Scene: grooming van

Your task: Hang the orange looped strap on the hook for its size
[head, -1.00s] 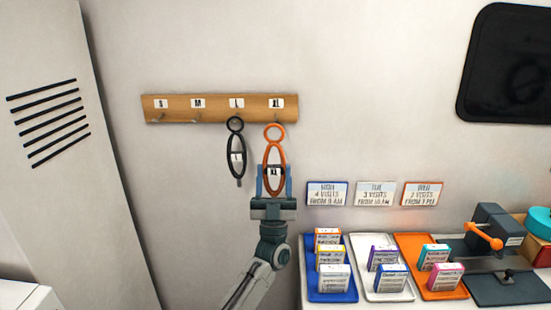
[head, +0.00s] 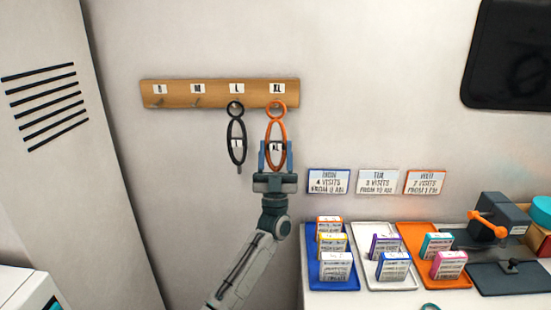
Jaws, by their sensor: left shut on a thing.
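The orange looped strap (head: 276,127) is upright at the right end of the wooden hook board (head: 215,94), with its small top ring at the hook below the XL label (head: 278,88). Its tag reads XL. I cannot tell whether the ring is around that hook or in front of it. My left gripper (head: 275,157) is shut on the lower part of the orange strap. A black looped strap (head: 237,143) hangs below the L label (head: 237,88), left of the gripper. The hooks under S and M are bare. My right gripper is not in view.
A white counter at the lower right holds a blue tray (head: 315,284), a white tray (head: 367,280) and an orange tray (head: 412,240) with several small boxes. Three day cards (head: 378,182) are on the wall above. The wall below the board's left half is clear.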

